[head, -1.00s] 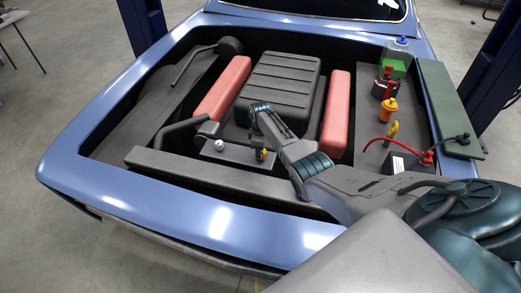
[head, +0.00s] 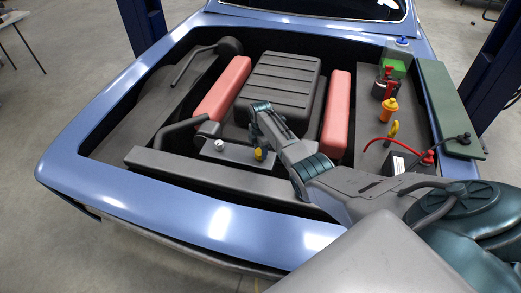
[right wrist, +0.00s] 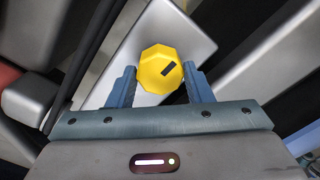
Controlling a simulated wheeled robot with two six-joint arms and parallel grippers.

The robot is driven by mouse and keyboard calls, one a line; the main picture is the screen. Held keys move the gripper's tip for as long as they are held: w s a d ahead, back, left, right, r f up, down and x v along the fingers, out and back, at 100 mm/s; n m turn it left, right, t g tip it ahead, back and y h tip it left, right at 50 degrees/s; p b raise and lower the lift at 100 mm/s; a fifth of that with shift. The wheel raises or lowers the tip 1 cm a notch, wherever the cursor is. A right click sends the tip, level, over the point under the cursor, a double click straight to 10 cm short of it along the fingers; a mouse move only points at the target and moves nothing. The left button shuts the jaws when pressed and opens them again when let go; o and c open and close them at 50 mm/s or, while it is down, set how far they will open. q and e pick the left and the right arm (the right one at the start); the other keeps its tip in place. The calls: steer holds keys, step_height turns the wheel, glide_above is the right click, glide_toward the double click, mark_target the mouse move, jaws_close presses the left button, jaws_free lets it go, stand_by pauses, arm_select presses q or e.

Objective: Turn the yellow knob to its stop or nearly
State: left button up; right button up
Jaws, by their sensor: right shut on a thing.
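The yellow knob (head: 259,154) stands on a grey metal box (head: 236,154) in the car's open bay. In the right wrist view the knob (right wrist: 155,61) is a faceted yellow cap with a dark mark on its face, pointing to the upper right of the picture. My right gripper (right wrist: 160,74) is shut on the knob, with one blue finger on each side of it. In the head view my right gripper (head: 257,146) comes down over the knob and hides part of it. My left gripper is not in view.
A silver cap (head: 219,146) sits left of the knob on the same box. A grey bar (head: 185,169) runs in front. Two red covers (head: 223,88) flank the dark ribbed engine cover (head: 279,82). An orange bottle (head: 389,109), another yellow-handled part (head: 393,130) and a red cable stand at right.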

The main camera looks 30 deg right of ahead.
mark_target(260, 151)
steer(key=shift+r, duration=0.1)
stand_by(0.3)
steer(key=o, duration=1)
step_height(260, 151, up, 11)
steer(key=b, duration=0.2)
steer(key=shift+b, duration=0.35)
steer(key=shift+f, duration=0.2)
